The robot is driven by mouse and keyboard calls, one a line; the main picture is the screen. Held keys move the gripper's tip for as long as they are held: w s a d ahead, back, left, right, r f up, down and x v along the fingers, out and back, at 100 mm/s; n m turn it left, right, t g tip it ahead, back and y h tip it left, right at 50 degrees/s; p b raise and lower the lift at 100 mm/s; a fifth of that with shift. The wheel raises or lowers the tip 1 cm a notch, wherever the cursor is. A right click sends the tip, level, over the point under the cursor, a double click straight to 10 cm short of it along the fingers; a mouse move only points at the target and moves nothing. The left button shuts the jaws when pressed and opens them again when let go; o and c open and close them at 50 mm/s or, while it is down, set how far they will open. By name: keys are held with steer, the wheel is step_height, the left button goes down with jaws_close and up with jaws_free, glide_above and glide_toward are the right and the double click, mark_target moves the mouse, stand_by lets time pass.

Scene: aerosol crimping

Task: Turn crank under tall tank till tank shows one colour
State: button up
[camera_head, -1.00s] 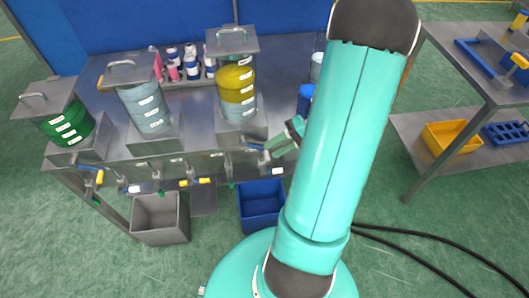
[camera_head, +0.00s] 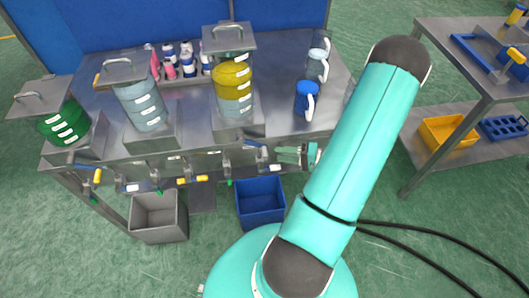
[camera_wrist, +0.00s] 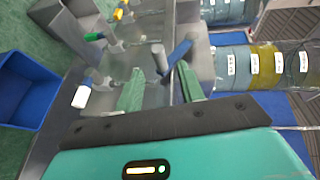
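The tall tank (camera_head: 235,102) stands on the bench with a yellow layer above a grey-blue layer, so more than one colour shows. Its layers also show at the right of the wrist view (camera_wrist: 265,66). Below it on the bench front are a blue lever (camera_head: 255,144) and a white-ended crank handle (camera_head: 275,167). In the wrist view a blue lever (camera_wrist: 180,52) and a grey knob lie just beyond my fingertips; a white-ended handle (camera_wrist: 82,96) lies left of them. My gripper (camera_head: 280,154) is open and empty, right of the crank; its green fingers are apart in the wrist view (camera_wrist: 160,82).
A green tank (camera_head: 62,124) and a grey-blue tank (camera_head: 142,105) stand to the left, with more cranks below. A grey bin (camera_head: 158,217) and a blue bin (camera_head: 261,203) are on the floor. Mugs (camera_head: 306,97) stand on the bench's right. A second table is at the right.

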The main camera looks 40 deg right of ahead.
mark_target(264, 151)
steer(key=x, duration=0.7)
steer(key=shift+c, duration=0.5)
jaws_close()
